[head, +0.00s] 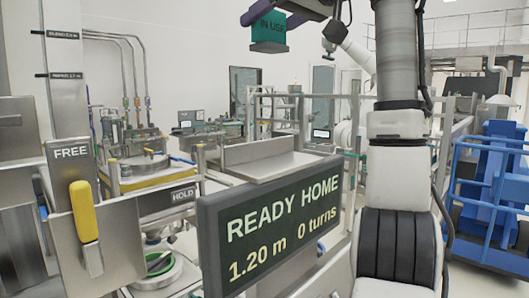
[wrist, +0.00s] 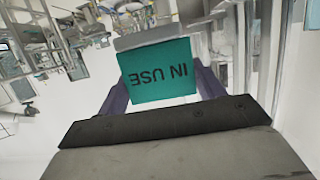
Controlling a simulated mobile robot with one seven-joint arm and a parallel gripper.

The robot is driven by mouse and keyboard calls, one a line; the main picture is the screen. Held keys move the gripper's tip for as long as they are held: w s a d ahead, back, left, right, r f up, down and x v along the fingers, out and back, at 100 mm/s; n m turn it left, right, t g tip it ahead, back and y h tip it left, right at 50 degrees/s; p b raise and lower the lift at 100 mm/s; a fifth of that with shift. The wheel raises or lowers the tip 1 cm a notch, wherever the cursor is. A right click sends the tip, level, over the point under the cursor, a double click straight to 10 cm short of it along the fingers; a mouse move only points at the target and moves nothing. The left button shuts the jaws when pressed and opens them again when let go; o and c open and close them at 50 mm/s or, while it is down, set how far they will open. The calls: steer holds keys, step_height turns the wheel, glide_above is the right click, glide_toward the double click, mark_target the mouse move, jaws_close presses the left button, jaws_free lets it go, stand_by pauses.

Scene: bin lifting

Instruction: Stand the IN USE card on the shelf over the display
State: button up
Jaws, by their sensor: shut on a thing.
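The IN USE card (head: 268,27) is green with dark lettering and shows at the top of the head view. My gripper (head: 264,12) is shut on it and holds it up in the air, high above and apart from the display. In the wrist view the card (wrist: 158,72) sits between the two purple fingers, its lettering upside down there. The display (head: 275,225) is a dark panel reading READY HOME, 1.20 m, 0 turns. A metal shelf (head: 268,163) lies just behind and over the display, with its top bare.
A metal panel marked FREE (head: 70,152) with a yellow handle (head: 84,212) stands at the left, beside a HOLD label (head: 183,195). Metal rails (head: 300,105) rise behind the shelf. A blue frame (head: 490,200) stands at the right.

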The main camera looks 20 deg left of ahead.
steer(key=shift+a, duration=0.15)
steer(key=shift+w+a+f, duration=0.1)
steer(key=shift+f, duration=0.15)
glide_above(270, 165)
step_height(270, 165, down, 19)
steer(key=shift+f, duration=0.2)
steer(key=shift+f, duration=0.1)
steer(key=shift+f, duration=0.15)
steer(key=o, duration=1)
